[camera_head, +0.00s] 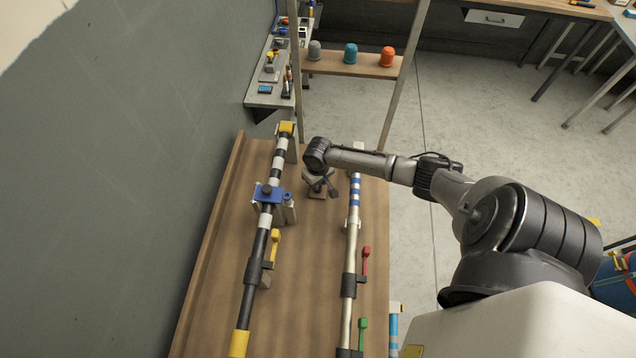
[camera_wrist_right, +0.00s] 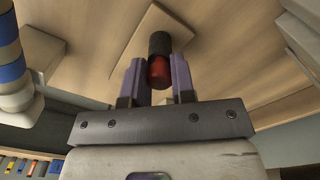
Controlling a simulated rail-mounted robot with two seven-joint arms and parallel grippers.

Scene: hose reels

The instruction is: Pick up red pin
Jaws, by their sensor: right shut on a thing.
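The red pin (camera_wrist_right: 159,72) is a short cylinder with a red part and a black part (camera_wrist_right: 159,43). In the right wrist view it sits between the two purple fingertips of my right gripper (camera_wrist_right: 158,78), which is shut on it. In the head view my right gripper (camera_head: 322,183) is over the wooden bench (camera_head: 310,260), between the two long hose pipes. The pin cannot be made out there. A small wooden block (camera_wrist_right: 128,58) lies behind the pin in the wrist view; whether the pin touches it I cannot tell. My left gripper is not in view.
A black-and-white pipe with a blue clamp (camera_head: 268,193) runs along the left. A white pipe (camera_head: 349,260) with red (camera_head: 366,260) and green (camera_head: 362,330) valve handles runs along the right. A shelf behind holds grey, teal and orange caps (camera_head: 387,57).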

